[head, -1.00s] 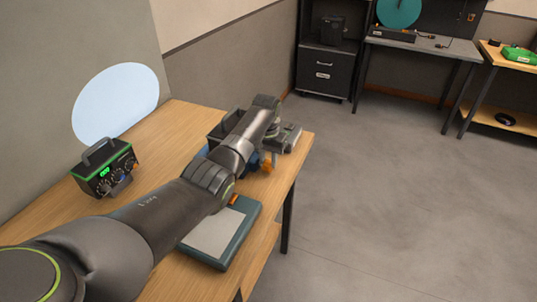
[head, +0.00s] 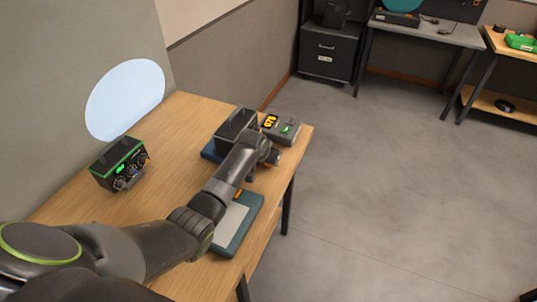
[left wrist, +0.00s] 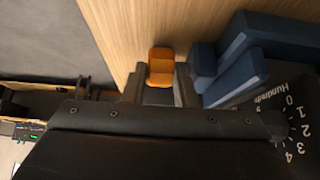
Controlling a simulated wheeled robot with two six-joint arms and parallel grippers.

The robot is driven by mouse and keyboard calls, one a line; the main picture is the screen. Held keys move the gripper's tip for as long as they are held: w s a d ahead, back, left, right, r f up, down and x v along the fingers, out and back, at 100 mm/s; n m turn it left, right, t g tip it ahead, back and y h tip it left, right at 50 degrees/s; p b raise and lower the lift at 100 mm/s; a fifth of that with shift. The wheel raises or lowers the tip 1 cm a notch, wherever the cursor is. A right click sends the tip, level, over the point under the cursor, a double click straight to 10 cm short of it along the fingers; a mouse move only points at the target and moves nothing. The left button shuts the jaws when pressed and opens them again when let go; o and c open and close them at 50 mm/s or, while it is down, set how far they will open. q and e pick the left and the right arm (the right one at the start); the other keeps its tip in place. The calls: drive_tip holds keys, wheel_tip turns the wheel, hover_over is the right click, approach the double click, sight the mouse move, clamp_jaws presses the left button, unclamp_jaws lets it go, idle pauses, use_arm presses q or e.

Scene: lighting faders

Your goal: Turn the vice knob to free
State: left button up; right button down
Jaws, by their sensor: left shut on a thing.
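My left arm (head: 215,200) reaches across the wooden bench, and its wrist hides the gripper and the knob in the head view. In the left wrist view my left gripper (left wrist: 160,92) is shut on the orange vice knob (left wrist: 160,62), with a finger on each side. The blue vice (left wrist: 240,52) is beside the knob, and a bit of it shows left of the arm in the head view (head: 210,153). A black box (head: 235,125) stands at the vice. A dial marked Hundreds (left wrist: 295,120) is partly visible at the right edge. My right gripper is not in view.
A teal-edged pad (head: 230,225) lies under my forearm. A black-and-green device (head: 118,165) stands at the left. The bench middle (head: 178,140) is clear.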

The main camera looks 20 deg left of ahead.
use_arm(q)
drive_tip(key=shift+t, duration=0.3)
drive_tip(key=o, duration=0.7)
drive_tip(key=shift+s, duration=0.1)
drive_tip(key=shift+r, duration=0.1)
drive_tip(key=v, duration=1.7)
drive_tip(key=shift+b, duration=0.4)
drive_tip(key=shift+r, duration=0.1)
